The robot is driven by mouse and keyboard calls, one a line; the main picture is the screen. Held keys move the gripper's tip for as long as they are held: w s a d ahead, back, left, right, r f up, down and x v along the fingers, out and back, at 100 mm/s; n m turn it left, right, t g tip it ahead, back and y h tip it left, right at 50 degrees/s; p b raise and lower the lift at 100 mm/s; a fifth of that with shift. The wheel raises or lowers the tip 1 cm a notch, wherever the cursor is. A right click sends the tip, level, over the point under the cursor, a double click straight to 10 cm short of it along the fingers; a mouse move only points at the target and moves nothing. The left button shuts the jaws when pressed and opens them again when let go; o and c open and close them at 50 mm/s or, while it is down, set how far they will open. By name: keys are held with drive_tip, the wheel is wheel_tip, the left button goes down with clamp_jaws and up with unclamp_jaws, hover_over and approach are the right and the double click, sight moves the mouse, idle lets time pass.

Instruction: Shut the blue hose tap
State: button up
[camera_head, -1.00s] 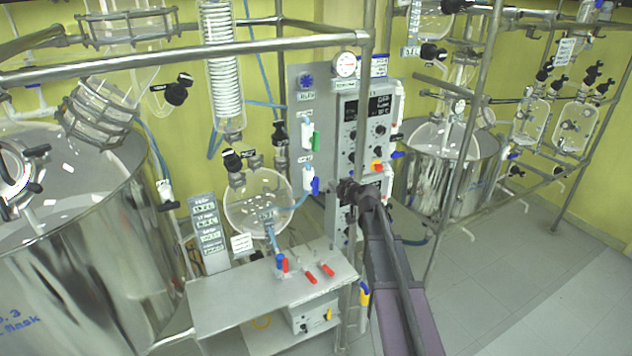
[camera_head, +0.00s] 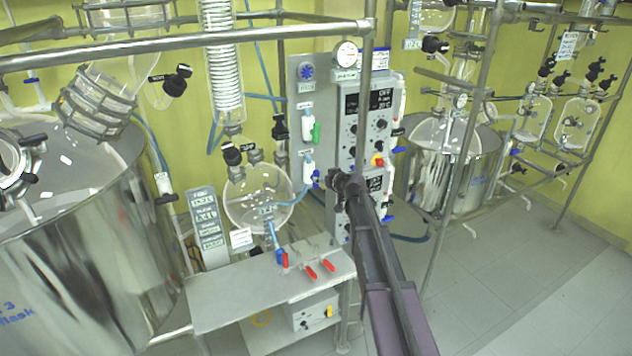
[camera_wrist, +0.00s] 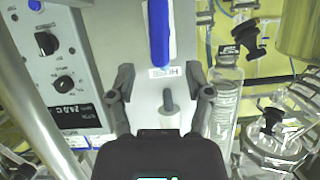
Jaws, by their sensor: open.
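The blue hose tap (camera_head: 316,179) is on the grey upright panel, with its blue handle hanging down beside a white body and a pale blue hose. In the wrist view the blue handle (camera_wrist: 159,32) shows at the top middle, with a small white label just below it. My gripper (camera_head: 340,181) is just right of the tap in the head view. In the wrist view my gripper (camera_wrist: 165,88) is open and empty, one finger on each side of the label. The handle lies beyond the fingertips; I cannot tell the exact gap.
A control box (camera_head: 350,136) with knobs and displays stands close right of the tap. A green-handled tap (camera_head: 316,132) is above it. A round glass flask (camera_head: 243,205) is to the left. A metal bench (camera_head: 220,305) with red handles is below. Metal frame poles stand nearby.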

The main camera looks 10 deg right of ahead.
drive_tip(key=shift+b+x, duration=0.95)
drive_tip(key=shift+x, duration=2.15)
clamp_jaws()
